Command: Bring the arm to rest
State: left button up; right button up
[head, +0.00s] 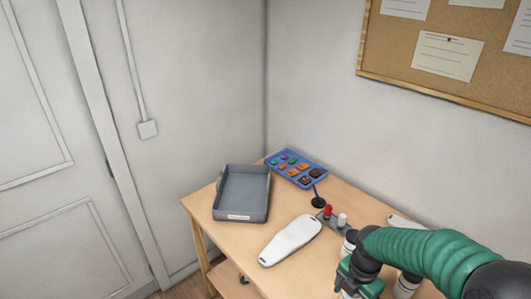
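My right arm comes in from the lower right in a green ribbed sleeve. Its gripper (349,291) hangs at the bottom edge of the view over the table (226,249). The fingertips are small and partly cut off, so I cannot tell whether they are open or shut or hold anything. My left gripper is not in view. A white insole-shaped piece (290,241) lies flat on the table, left of the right gripper and apart from it.
A grey empty tray (243,190) sits at the table's left end. A blue tray (296,168) with several coloured pieces lies at the back. A small black stand (318,202) and a grey base with red (327,212) and white knobs stand near the arm. Walls close off the back.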

jog(key=s+a+m+t, duration=0.1)
jog(key=s+m, duration=0.5)
jog(key=m, duration=0.6)
jog(key=s+a+r+m+t, duration=0.1)
jog(key=s+a+m, duration=0.1)
jog(key=s+m, duration=0.5)
jog(key=m, duration=0.6)
jog(key=shift+a+r, duration=0.15)
jog(key=shift+d, duration=0.2)
